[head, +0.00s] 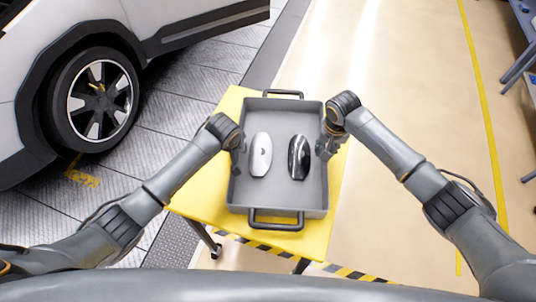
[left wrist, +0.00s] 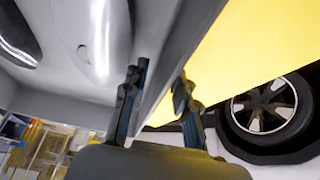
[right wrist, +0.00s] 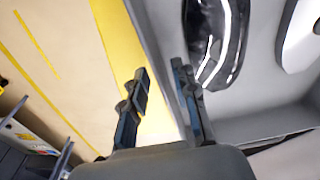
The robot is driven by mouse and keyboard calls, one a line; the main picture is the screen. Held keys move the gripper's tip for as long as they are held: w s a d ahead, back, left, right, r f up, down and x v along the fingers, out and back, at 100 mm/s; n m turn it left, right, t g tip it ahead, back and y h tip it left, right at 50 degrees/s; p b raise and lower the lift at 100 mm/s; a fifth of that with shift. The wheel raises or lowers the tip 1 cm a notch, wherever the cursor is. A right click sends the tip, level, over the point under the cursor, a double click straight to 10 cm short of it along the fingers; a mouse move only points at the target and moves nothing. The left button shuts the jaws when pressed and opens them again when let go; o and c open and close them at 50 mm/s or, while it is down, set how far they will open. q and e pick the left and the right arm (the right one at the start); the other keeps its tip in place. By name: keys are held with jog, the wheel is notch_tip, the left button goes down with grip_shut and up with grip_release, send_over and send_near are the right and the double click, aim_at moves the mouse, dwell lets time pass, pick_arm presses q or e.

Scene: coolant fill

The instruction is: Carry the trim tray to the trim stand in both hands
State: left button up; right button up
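The trim tray (head: 275,196) is a grey open box with a bar handle at its near and far ends. It rests on a yellow-topped table (head: 318,236). A white trim piece (head: 261,155) and a glossy black trim piece (head: 299,157) lie inside it. My left gripper (head: 238,143) is at the left wall; in the left wrist view its fingers (left wrist: 161,72) stand apart on either side of the wall. My right gripper (head: 325,146) is at the right wall; in the right wrist view its fingers (right wrist: 160,68) straddle that wall, with a gap on the outer side. I cannot identify a separate trim stand.
A white car with a dark-tyred wheel (head: 97,98) stands at the left, close to the table. Black-and-yellow striping (head: 350,273) shows at the table's near side. Open beige floor (head: 415,90) lies to the right, with blue-grey furniture at the far right edge.

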pick_arm(q)
jog(key=v, duration=1.1)
jog(key=shift+s, duration=0.15)
jog(key=shift+r, duration=0.2)
pick_arm(e)
jog(key=shift+r, duration=0.2)
pick_arm(q)
jog(key=shift+s, duration=0.1)
pick_arm(e)
notch_tip(320, 180, up, 12)
jog(key=s, duration=0.1)
jog(key=shift+s+f, duration=0.2)
jog(key=shift+s, duration=0.05)
